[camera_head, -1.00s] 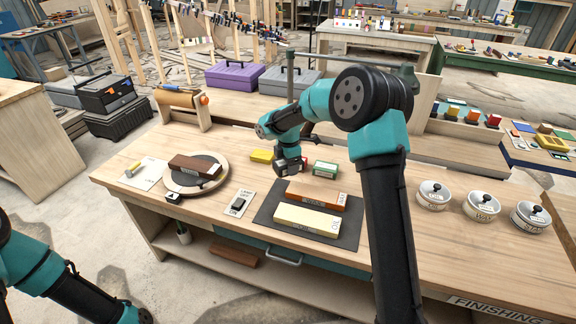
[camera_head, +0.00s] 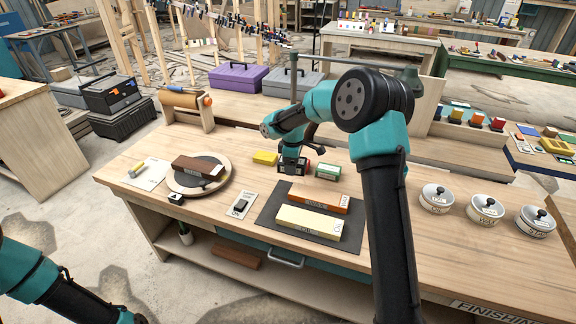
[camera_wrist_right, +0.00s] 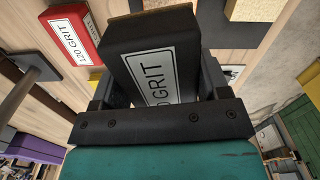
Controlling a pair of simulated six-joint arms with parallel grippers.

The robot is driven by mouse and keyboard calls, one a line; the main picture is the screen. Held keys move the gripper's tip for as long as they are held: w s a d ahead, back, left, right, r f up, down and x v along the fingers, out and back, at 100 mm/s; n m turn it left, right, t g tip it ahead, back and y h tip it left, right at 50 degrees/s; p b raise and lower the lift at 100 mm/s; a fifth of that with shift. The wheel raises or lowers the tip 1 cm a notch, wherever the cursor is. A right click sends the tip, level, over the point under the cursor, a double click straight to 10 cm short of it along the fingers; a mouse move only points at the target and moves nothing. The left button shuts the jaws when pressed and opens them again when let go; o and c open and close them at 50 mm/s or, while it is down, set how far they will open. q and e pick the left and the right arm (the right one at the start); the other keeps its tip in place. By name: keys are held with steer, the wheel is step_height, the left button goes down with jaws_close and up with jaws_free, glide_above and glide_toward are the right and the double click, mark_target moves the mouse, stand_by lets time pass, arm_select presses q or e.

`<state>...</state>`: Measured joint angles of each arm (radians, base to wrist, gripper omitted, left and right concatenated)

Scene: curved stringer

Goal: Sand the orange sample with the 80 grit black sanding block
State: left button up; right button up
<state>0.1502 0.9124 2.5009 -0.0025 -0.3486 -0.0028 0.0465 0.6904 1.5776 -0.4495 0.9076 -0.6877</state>
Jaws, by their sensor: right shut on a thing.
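The orange sample (camera_head: 325,199) lies on a dark mat (camera_head: 267,207) on the workbench, behind a cream sample (camera_head: 308,221). My right gripper (camera_head: 292,160) is behind the mat, beyond the orange sample. It is shut on a black sanding block, which shows between its fingers in the right wrist view (camera_wrist_right: 150,65). The block's white label reads "0 GRIT"; its first digit is hidden. I cannot tell whether the block touches the bench. Part of my left arm shows at the lower left, but its gripper is out of frame.
A red 120 grit block (camera_wrist_right: 72,34), a green block (camera_head: 328,171) and a yellow block (camera_head: 265,158) are close to the right gripper. A switch (camera_head: 241,205) and a round turntable (camera_head: 190,187) holding a brown block are left. Lidded tins (camera_head: 436,199) stand right.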

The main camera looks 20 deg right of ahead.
steer(key=shift+w+d+m, duration=0.1)
steer(key=shift+d+m, duration=0.05)
steer(key=shift+m, duration=0.75)
steer(key=shift+f, duration=0.15)
